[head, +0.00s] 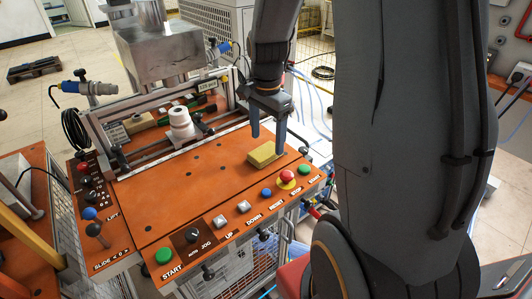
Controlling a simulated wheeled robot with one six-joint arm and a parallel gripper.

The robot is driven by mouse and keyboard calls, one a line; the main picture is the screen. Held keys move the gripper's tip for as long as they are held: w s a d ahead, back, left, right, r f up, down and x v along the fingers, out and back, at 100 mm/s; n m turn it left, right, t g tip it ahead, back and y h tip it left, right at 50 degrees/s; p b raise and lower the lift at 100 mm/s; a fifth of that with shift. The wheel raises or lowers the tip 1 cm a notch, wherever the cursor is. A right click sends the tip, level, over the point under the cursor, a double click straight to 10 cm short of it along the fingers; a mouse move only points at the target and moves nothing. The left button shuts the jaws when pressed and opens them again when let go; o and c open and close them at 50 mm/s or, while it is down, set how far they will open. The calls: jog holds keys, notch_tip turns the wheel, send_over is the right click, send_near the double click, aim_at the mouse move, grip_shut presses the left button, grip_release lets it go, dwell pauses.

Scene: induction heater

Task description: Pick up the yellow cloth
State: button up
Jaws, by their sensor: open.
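The yellow cloth (265,155) is a small folded block lying on the orange panel top (170,205), right of its middle. My gripper (268,133) points down just above and behind the cloth, with its two dark fingers apart and nothing between them. The fingertips are close to the cloth's far side; I cannot tell whether they touch it.
Buttons and a red emergency stop (287,176) line the panel's front edge. A white cylindrical part (181,128) and rails stand behind the cloth to the left, below a metal box (160,50). The panel left of the cloth is clear.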

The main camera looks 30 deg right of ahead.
aim_at(266, 150)
jog(key=shift+w+f+p, duration=0.2)
jog(key=shift+f+p, duration=0.4)
jog(key=shift+f, duration=1.4)
jog(key=shift+c, duration=0.4)
jog(key=c, duration=1.1)
